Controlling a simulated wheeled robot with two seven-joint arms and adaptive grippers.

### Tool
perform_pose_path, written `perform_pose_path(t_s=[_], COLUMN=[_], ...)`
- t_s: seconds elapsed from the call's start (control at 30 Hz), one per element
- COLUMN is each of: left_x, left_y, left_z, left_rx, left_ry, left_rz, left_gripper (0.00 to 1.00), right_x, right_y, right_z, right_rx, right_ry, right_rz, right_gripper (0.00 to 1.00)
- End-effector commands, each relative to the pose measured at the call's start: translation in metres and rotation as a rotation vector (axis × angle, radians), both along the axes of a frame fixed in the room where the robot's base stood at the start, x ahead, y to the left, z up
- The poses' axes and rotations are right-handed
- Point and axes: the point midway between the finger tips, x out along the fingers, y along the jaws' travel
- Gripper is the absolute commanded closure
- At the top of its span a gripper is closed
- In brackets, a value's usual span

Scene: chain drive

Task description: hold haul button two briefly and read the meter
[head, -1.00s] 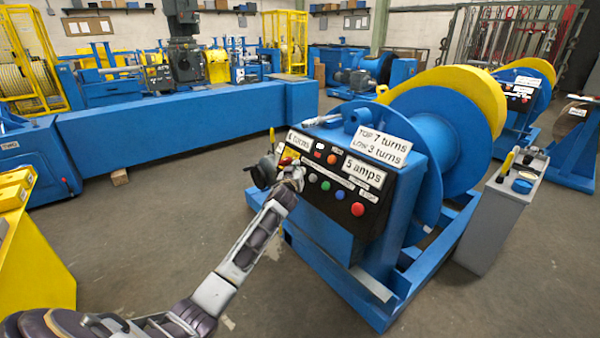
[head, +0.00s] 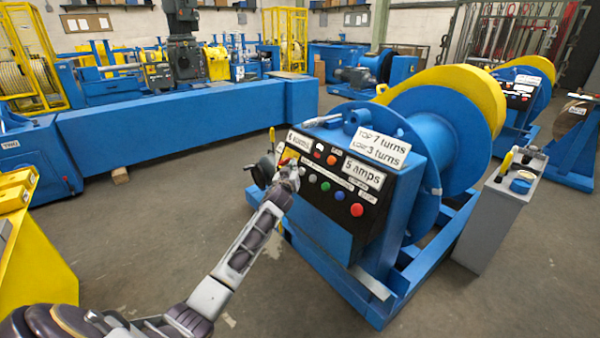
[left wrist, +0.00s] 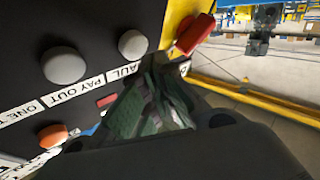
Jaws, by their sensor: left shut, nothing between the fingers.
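The haul panel (head: 345,205) is the black sloped front of a blue winch, with several coloured buttons. My left gripper (head: 290,172) is at the panel's left end in the head view, and its fingers are shut and empty. In the left wrist view the dark green fingers (left wrist: 152,95) reach up to the label strip, where "PAY OUT" (left wrist: 75,90) and "AUL" (left wrist: 125,72) show. Two round grey buttons, one farther left (left wrist: 65,65) and one nearer the fingertips (left wrist: 132,43), stand beyond the strip. I cannot tell whether the fingertips touch any button. No meter face is readable.
A red part (left wrist: 195,35) stands close beside the fingers. A grey pedestal (head: 487,225) stands right of the winch.

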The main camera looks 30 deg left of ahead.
Motion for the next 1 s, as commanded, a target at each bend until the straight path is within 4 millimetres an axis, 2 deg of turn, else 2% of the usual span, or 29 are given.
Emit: perform_pose_path(t_s=[1.0], left_x=[-0.041], left_y=[0.017], left_z=[0.023], left_rx=[-0.001], left_ry=[0.0], left_rz=[0.0], left_gripper=[1.0], right_x=[0.0], right_y=[0.0], right_z=[0.044], right_rx=[0.0], right_ry=[0.0], right_rz=[0.0], right_gripper=[0.48])
